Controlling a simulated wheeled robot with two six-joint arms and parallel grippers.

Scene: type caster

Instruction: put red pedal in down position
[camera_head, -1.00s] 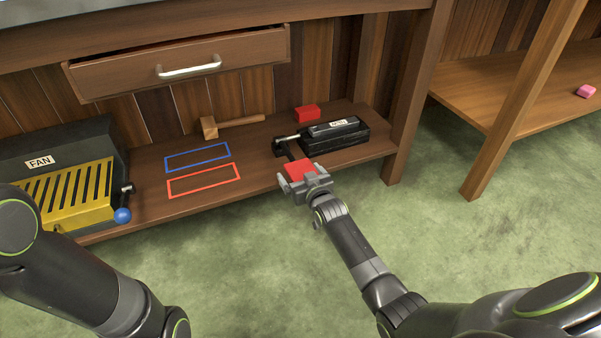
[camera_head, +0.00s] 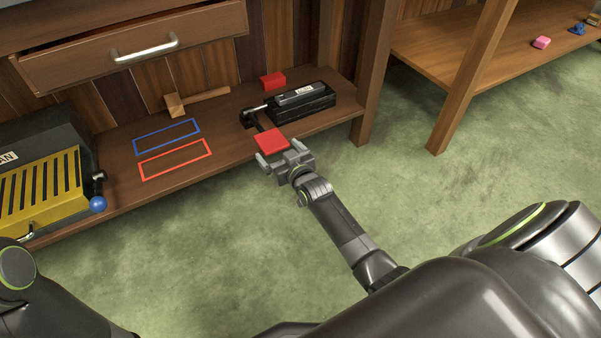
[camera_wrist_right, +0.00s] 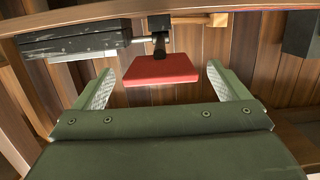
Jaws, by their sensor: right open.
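The red pedal (camera_head: 271,141) is a flat red plate on a dark arm that joins a black device (camera_head: 301,101) on the low wooden shelf. It sits at the shelf's front edge. My right gripper (camera_head: 281,157) is open and empty, just in front of the pedal. In the right wrist view the pedal (camera_wrist_right: 160,69) lies ahead of and between the two spread fingers of the gripper (camera_wrist_right: 160,90). I cannot tell whether anything touches. My left gripper is out of view; only part of my left arm shows at the lower left.
On the shelf (camera_head: 225,140) are a red block (camera_head: 272,80), a wooden mallet (camera_head: 195,101), blue and red outlined rectangles, and a yellow and black fan box (camera_head: 42,190). A drawer (camera_head: 135,55) hangs above. A table leg (camera_head: 470,80) stands at right. Green floor lies open in front.

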